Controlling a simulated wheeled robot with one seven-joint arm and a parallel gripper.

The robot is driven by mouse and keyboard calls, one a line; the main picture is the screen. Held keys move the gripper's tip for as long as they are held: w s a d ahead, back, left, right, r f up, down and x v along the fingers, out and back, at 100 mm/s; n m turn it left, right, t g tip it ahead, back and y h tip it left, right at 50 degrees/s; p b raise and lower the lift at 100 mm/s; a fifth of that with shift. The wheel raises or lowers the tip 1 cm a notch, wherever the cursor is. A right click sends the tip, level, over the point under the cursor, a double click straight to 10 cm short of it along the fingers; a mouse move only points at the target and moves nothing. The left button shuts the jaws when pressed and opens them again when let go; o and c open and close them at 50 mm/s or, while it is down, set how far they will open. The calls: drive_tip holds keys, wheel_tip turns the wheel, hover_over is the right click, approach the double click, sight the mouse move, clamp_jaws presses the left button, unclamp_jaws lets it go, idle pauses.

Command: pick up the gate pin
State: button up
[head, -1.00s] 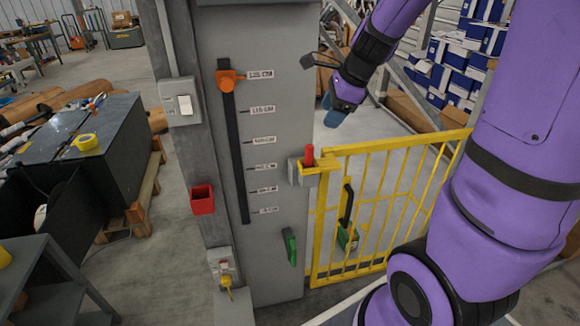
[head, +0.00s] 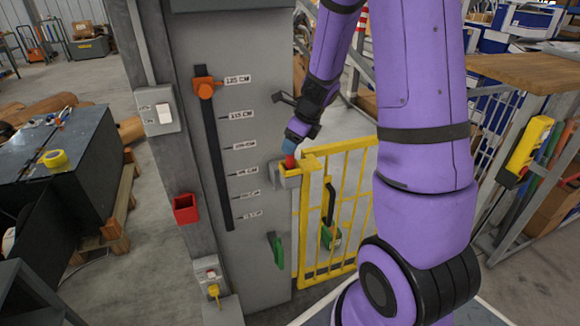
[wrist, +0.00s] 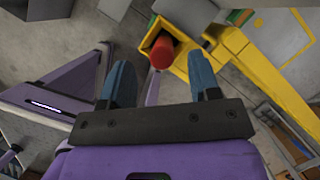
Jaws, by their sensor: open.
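The gate pin (head: 290,162) is red and stands upright in a yellow-rimmed socket (head: 286,171) at the latch corner of the yellow gate (head: 335,205). In the wrist view the red pin (wrist: 161,52) shows end-on in the yellow socket, ahead of and between the two blue fingers. My gripper (head: 293,147) is just above the pin in the head view and partly covers its top. In the wrist view my gripper (wrist: 163,80) is open and empty, with its fingertips apart. I cannot tell whether a finger touches the pin.
A grey post (head: 255,60) with a height scale and an orange slider (head: 206,88) stands left of the gate. A red box (head: 186,208) and a light switch (head: 163,112) are on its side. A green handle (head: 277,250) is low on the post.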

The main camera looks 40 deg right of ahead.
sight(290, 166)
drive_tip(key=x, duration=0.4)
drive_tip(key=shift+w+f, duration=0.25)
drive_tip(key=shift+f, duration=0.1)
clamp_jaws()
